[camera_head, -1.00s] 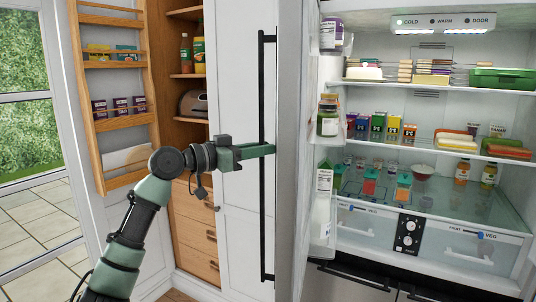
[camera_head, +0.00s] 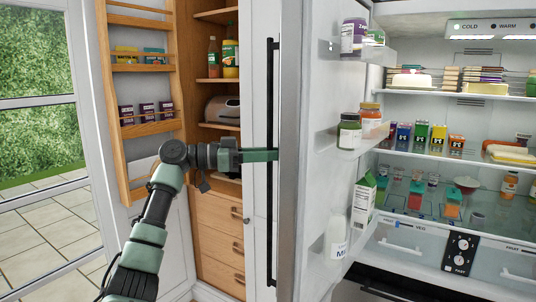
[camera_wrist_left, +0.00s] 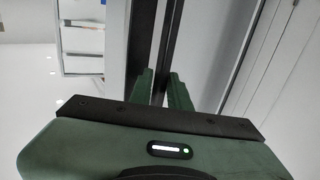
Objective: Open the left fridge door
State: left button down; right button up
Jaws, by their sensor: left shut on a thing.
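The left fridge door (camera_head: 321,125) stands open, its shelved inner side facing right in the head view. Its long black vertical handle (camera_head: 271,220) runs down the outer side. My left gripper (camera_head: 274,155) reaches in from the left and is shut on the handle at about mid height. The left wrist view shows its two green fingers (camera_wrist_left: 162,95) either side of the dark handle bar (camera_wrist_left: 165,45). The fridge interior (camera_head: 430,120) is exposed at the right. My right gripper is not in view.
The door shelves hold jars (camera_head: 350,132), a carton (camera_head: 364,198) and a milk bottle (camera_head: 337,238). An open wooden pantry (camera_head: 221,150) with a rack door (camera_head: 150,75) stands at the left, near my left arm. A glazed garden door (camera_head: 40,110) is further left.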

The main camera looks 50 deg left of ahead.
pick_arm(q)
jog(key=shift+a, duration=0.2)
dwell(0.3)
jog(key=c, duration=1.4)
grip_release()
jog(key=b+v, duration=0.3)
jog(key=v, duration=0.4)
jog(key=shift+s+a+b, duration=0.2)
jog(key=shift+s+b, duration=0.05)
jog(key=shift+b, duration=0.1)
jog(key=shift+f, duration=0.1)
